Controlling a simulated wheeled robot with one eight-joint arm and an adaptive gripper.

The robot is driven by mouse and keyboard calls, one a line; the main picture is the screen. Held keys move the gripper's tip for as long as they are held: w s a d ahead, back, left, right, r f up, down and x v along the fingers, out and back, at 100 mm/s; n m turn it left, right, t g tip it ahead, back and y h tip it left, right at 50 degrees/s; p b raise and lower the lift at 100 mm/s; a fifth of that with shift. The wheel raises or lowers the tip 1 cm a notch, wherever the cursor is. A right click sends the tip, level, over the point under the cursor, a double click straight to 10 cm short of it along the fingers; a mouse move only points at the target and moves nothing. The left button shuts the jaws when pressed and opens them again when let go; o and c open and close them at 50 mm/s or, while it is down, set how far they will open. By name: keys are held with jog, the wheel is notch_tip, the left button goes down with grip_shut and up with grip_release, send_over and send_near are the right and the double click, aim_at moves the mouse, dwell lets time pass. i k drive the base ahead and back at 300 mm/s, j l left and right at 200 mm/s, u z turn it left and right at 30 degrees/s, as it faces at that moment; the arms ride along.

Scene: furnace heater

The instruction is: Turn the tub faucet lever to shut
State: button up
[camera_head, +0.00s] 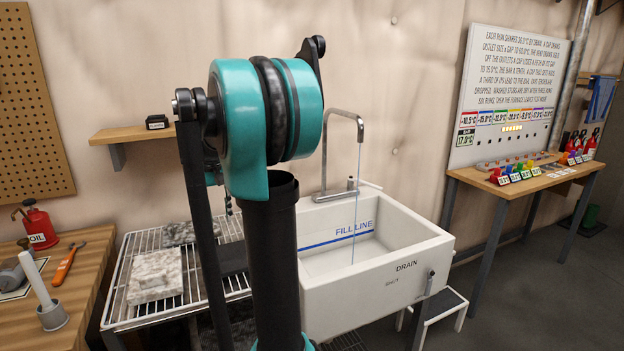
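The white tub (318,290) stands against the back wall, marked with a blue fill line inside and "DRAIN" and "SHUT" on its front. A tall grey faucet (324,150) rises behind it and bends over the basin. A thin blue stream of water (357,215) falls from its spout into the tub. The small faucet lever (369,184) sits at the faucet's base and appears to point right. My gripper cannot be made out; my teal and black arm fills the middle foreground and hides the tub's left side.
A dark handle (430,283) is on the tub's front right. A wire rack (125,305) with pale stone blocks (155,275) stands left of the tub. A wooden bench (85,270) is at far left. A table (500,187) with coloured items stands right.

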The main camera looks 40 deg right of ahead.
aim_at(365, 183)
jog(key=z, duration=1.25)
